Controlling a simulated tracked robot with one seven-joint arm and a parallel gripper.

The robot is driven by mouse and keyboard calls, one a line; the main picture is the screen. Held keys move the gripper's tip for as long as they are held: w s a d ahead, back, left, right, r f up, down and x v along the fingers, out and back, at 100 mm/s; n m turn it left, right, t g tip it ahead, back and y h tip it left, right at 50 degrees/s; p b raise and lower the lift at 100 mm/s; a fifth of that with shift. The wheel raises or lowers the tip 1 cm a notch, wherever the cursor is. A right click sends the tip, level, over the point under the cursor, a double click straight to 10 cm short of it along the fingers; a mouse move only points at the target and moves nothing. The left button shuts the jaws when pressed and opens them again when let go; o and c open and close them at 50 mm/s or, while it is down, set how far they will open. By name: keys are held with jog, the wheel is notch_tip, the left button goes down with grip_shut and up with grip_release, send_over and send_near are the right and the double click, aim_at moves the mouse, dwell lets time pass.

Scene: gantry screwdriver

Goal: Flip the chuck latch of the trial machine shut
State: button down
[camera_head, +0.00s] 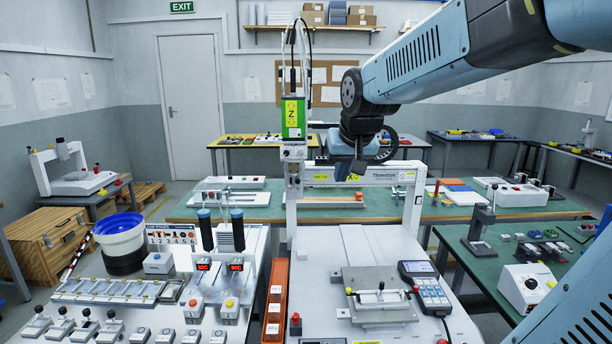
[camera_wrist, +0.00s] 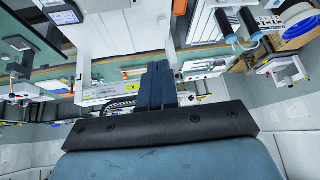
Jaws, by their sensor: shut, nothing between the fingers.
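The trial machine is a white gantry; its cross beam (camera_head: 335,178) spans the middle of the head view. Its green Z unit (camera_head: 293,118) hangs at the beam's left end, with a pale chuck block (camera_head: 293,152) under it. I cannot make out the chuck latch or its position in either view. My gripper (camera_head: 357,167) hangs in front of the beam, to the right of the Z unit and apart from it. Its dark blue fingers (camera_wrist: 158,75) are closed together with nothing between them. The wrist view looks upside down over the machine.
A hand-held pendant (camera_head: 424,288) and a grey fixture plate (camera_head: 376,293) lie on the machine bed. Left of it stand an orange bin strip (camera_head: 275,300), two black-handled tools (camera_head: 237,230) and a blue-rimmed bowl (camera_head: 120,235). Open air surrounds my gripper.

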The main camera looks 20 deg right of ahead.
jog(key=w+d+f, duration=0.1)
jog(key=w+f, duration=0.1)
jog(key=w, duration=0.9)
jog(key=w+d+f+m+t+h, duration=0.1)
jog(key=w+f, duration=0.2)
jog(key=w, duration=0.9)
jog(key=w+d+f+t+h, duration=0.1)
jog(key=w+f, duration=0.1)
jog(key=w, duration=1)
jog(key=shift+w+f+m, duration=0.15)
jog(key=shift+f+m, duration=0.15)
jog(key=shift+f, duration=0.1)
jog(key=x, duration=1)
jog(key=shift+a, duration=0.15)
jog(key=shift+f, duration=0.1)
